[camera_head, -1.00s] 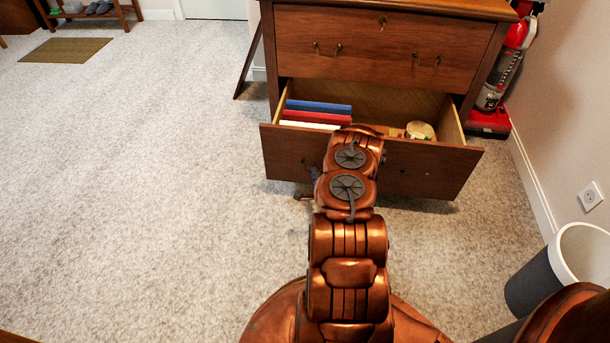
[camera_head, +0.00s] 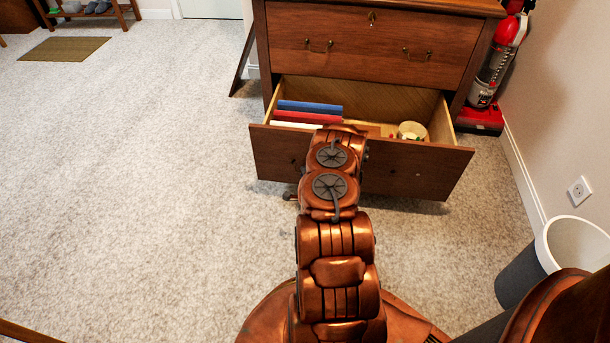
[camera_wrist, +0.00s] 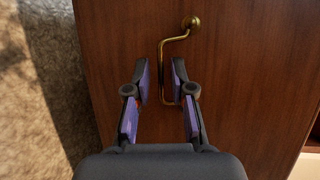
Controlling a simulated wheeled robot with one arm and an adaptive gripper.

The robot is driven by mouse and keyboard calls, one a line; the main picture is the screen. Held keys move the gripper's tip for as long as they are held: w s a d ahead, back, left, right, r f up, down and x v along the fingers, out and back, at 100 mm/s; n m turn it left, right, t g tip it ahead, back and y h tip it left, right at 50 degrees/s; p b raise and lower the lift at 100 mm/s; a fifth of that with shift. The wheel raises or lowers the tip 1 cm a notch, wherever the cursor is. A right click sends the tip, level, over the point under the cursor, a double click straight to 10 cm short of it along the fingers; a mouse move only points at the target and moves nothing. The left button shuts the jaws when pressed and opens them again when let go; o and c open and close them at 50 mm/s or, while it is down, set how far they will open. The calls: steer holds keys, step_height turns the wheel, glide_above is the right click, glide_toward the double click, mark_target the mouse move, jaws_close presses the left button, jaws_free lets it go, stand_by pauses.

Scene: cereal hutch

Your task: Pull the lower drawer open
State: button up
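The lower drawer (camera_head: 415,172) of the brown wooden chest is pulled well out, with its inside showing. In the wrist view its wooden front (camera_wrist: 260,80) fills most of the picture. A thin brass handle (camera_wrist: 175,38) stands on that front. My gripper (camera_wrist: 162,76) is at the handle, with one finger on each side of the bar. Small gaps show between the bar and the fingers, so the gripper looks open around it. In the head view my arm hides the gripper and most of the handle.
Blue, red and white books (camera_head: 309,107) and a pale round item (camera_head: 411,130) lie in the drawer. The upper drawer (camera_head: 365,45) is shut. A bin (camera_head: 520,272) stands at right, a red vacuum cleaner (camera_head: 492,75) beside the chest. Carpet (camera_head: 140,190) at left is clear.

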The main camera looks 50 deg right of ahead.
steer(key=shift+o, duration=0.5)
steer(key=shift+s, duration=0.1)
steer(key=v, duration=1.1)
steer(key=shift+s+a+r, duration=0.2)
steer(key=shift+s+a, duration=0.05)
steer(key=shift+s, duration=0.05)
steer(key=shift+w, duration=0.1)
